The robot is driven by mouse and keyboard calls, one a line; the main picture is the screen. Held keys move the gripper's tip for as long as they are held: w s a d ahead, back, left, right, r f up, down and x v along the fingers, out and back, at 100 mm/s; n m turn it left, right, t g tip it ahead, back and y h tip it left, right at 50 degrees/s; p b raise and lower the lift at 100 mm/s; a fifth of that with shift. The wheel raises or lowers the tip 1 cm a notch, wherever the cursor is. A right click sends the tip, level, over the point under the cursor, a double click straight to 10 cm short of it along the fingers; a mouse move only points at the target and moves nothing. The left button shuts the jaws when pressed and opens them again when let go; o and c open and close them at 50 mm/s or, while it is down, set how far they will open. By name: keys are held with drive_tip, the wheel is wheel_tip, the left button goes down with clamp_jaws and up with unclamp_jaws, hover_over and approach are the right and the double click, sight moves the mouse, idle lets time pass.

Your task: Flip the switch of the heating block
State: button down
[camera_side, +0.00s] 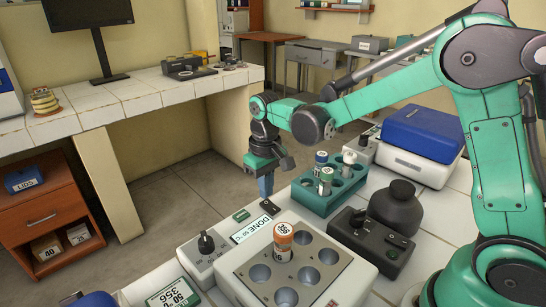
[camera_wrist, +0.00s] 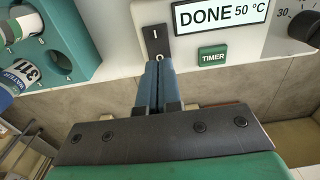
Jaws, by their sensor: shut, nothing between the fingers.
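The heating block (camera_side: 233,272) is a pale unit with round wells, and an orange-capped tube (camera_side: 283,240) stands in one well. Its display (camera_wrist: 221,13) reads "DONE 50 °C". The switch (camera_wrist: 155,38) is a small black plate with a white mark, left of the display in the wrist view; it also shows in the side view (camera_side: 270,207). My gripper (camera_wrist: 158,68) is shut and empty, its blue fingertips at the lower end of the switch in that view. Whether they touch cannot be told. In the side view my gripper (camera_side: 266,190) points down beside the block's far edge.
A green timer button (camera_wrist: 213,57) and a dark knob (camera_side: 205,242) are on the block's panel. A teal tube rack (camera_side: 318,199) with several tubes stands close by. A black device (camera_side: 360,245) stands right of the block. Open floor (camera_side: 180,205) lies beyond the bench edge.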

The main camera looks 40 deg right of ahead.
sight(270, 205)
drive_tip(key=shift+f, duration=0.95)
idle(0.3)
drive_tip(key=shift+r, duration=3.55)
drive_tip(key=s+d+r+t, duration=0.1)
drive_tip(key=s+r+t, duration=0.1)
drive_tip(key=s+t, duration=0.5)
drive_tip(key=shift+s, duration=1.6)
